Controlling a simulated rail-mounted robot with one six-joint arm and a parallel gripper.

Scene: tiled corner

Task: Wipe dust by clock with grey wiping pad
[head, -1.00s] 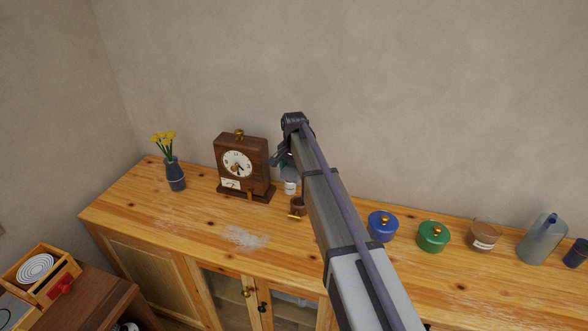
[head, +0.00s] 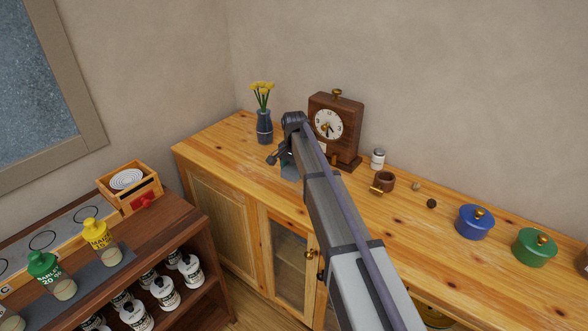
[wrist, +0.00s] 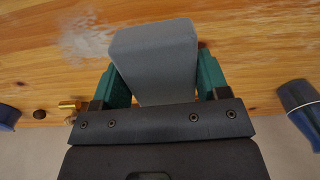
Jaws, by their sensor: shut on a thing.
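My gripper (wrist: 162,78) is shut on the grey wiping pad (wrist: 155,52), which sits between its green fingers in the wrist view. In the head view my gripper (head: 284,160) is in front and left of the clock, with the pad (head: 290,173) below it. The brown wooden clock (head: 347,112) stands upright at the back of the wooden cabinet top. A pale dust patch (wrist: 85,36) lies on the wood left of the pad in the wrist view. My arm hides the patch in the head view. I cannot tell whether the pad touches the wood.
A dark vase of yellow flowers (head: 264,127) stands left of the clock. A brown shelf unit (head: 180,230) with bottles stands at left.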

